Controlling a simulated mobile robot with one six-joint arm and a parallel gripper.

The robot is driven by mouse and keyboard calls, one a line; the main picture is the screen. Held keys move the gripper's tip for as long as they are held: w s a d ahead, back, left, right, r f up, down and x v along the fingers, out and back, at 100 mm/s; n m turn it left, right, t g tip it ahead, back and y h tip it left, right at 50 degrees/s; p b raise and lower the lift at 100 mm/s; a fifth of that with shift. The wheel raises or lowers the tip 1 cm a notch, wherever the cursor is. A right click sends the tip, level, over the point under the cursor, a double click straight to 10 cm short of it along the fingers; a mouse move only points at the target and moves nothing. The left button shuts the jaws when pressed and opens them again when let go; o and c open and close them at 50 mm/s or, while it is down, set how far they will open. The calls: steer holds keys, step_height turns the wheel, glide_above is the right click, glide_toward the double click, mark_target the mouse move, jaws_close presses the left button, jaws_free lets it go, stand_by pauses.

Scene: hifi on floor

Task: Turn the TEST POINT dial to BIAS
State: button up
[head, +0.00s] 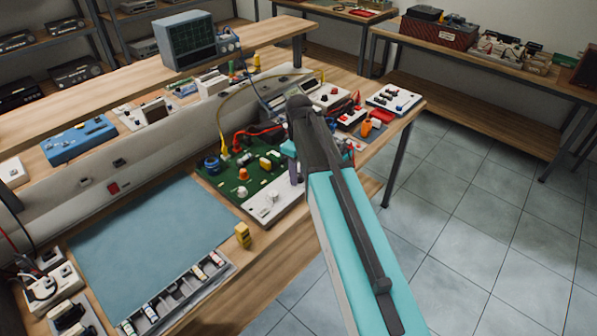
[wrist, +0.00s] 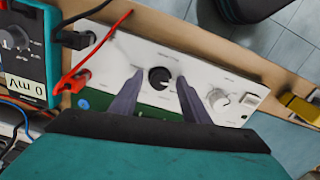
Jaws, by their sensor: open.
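A white panel (wrist: 120,62) carries a black round dial (wrist: 159,78) with a light pointer mark. A grey-white knob (wrist: 217,98) sits to its right in the wrist view. The printed labels are too small to read, so I cannot confirm which is TEST POINT or where BIAS is. My gripper (wrist: 160,77) is open, with one finger on each side of the black dial; I cannot tell if they touch it. In the head view my gripper (head: 292,166) is over the right end of the panel (head: 284,207), and my arm hides the black dial.
A green circuit board (head: 222,180) with several parts adjoins the panel. A teal meter (wrist: 42,18) and red and black clip leads (wrist: 88,62) are left in the wrist view. A blue mat (head: 150,240) and yellow block (head: 242,235) lie on the bench. Floor (head: 460,220) is clear.

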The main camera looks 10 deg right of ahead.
steer(key=c, duration=1.1)
steer(key=shift+o, duration=0.2)
steer(key=shift+m, duration=0.4)
steer(key=m, duration=0.3)
steer(key=shift+m+p, duration=0.35)
steer(key=shift+m, duration=1.65)
steer(key=o, duration=1.1)
steer(key=shift+c, duration=0.2)
